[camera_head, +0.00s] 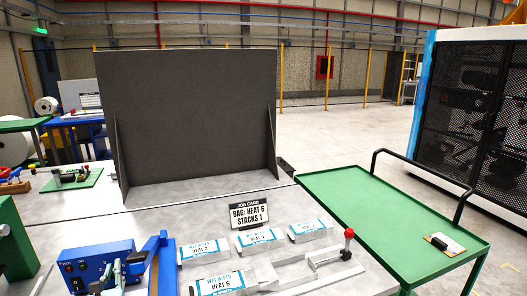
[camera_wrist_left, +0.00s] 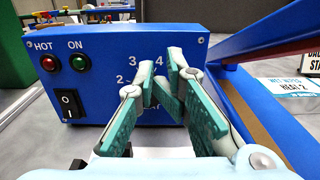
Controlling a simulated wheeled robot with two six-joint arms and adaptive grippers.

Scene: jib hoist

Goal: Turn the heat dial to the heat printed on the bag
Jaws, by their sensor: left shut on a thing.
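The blue heat control box (camera_head: 95,262) stands at the front left. In the left wrist view its face (camera_wrist_left: 110,40) has a HOT lamp (camera_wrist_left: 49,62), an ON lamp (camera_wrist_left: 80,62) and a black rocker switch (camera_wrist_left: 68,104). The figures 2, 3 and 4 show around the dial; the dial and its pointer are hidden behind the fingers. My left gripper (camera_wrist_left: 163,88) is shut on the heat dial. In the head view it is at the box front (camera_head: 116,274). The job card (camera_head: 249,213) reads "BAG: HEAT 6, STACKS 1". A wet wipes bag (camera_head: 222,284) reads HEAT 6. My right gripper is out of view.
A blue sealer arm (camera_head: 152,262) rises right of the box. Other bags, one marked HEAT 2 (camera_head: 205,250), lie beyond. A red-knobbed lever (camera_head: 348,236) stands at right. A dark upright panel (camera_head: 190,110) stands behind. A green cart (camera_head: 375,205) is at right.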

